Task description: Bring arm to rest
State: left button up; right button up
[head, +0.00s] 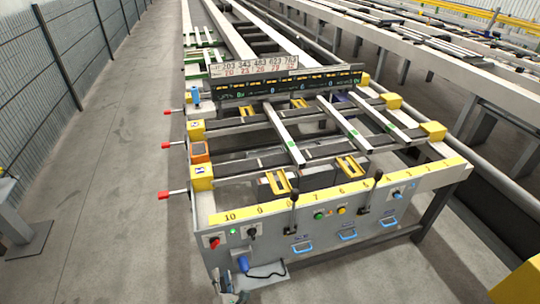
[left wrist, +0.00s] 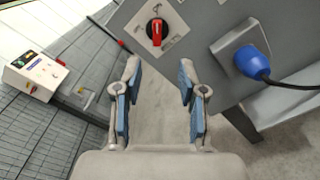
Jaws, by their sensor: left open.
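My left gripper (head: 228,282) is low at the front left corner of the runout table (head: 330,225), at the bottom edge of the head view. In the left wrist view, its two blue-padded fingers (left wrist: 159,75) are apart with nothing between them. Past the fingertips are the table's grey front panel and bare floor. A red rotary switch (left wrist: 156,30) is on the panel just beyond the fingers, and a blue plug (left wrist: 252,62) is to their right. The switch (head: 214,242) and plug (head: 243,263) also show in the head view. My right gripper is out of view.
The panel carries black levers (head: 293,215), buttons and blue handles (head: 348,235). Red-tipped handles (head: 176,194) stick out from the table's left side. Metal bars (head: 284,133) lie across the table. The floor (head: 110,170) to the left is clear up to the mesh fence (head: 35,95).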

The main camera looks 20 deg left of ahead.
pick_arm(q)
jog(key=d+f+m+t+h+p, duration=0.2)
jog(key=d+m+h, duration=0.35)
jog(key=m, duration=0.35)
jog(key=s+d+f+m+g+h+p, duration=0.2)
jog(key=s+d+f+m+g+h, duration=0.15)
jog(key=s+f+m, duration=0.35)
jog(key=s+d+f+m+g+h+p, duration=0.25)
jog(key=s+d+f+m+g, duration=0.2)
jog(key=f+m, duration=0.35)
jog(key=s+a+f+m+g, duration=0.2)
jog(key=s+f+m, duration=0.1)
jog(key=s, duration=0.3)
jog(key=s+a+f+m+g+y+p, duration=0.1)
jog(key=s+a+f+m+g, duration=0.1)
jog(key=s, duration=0.5)
jog(key=s+a+f+m+g+y, duration=0.1)
jog(key=s+a+f+m+g, duration=0.1)
jog(key=s+m, duration=0.4)
jog(key=shift+s+f+g+p, duration=0.25)
jog(key=shift+f+g+p, duration=0.1)
jog(key=shift+f+g, duration=0.55)
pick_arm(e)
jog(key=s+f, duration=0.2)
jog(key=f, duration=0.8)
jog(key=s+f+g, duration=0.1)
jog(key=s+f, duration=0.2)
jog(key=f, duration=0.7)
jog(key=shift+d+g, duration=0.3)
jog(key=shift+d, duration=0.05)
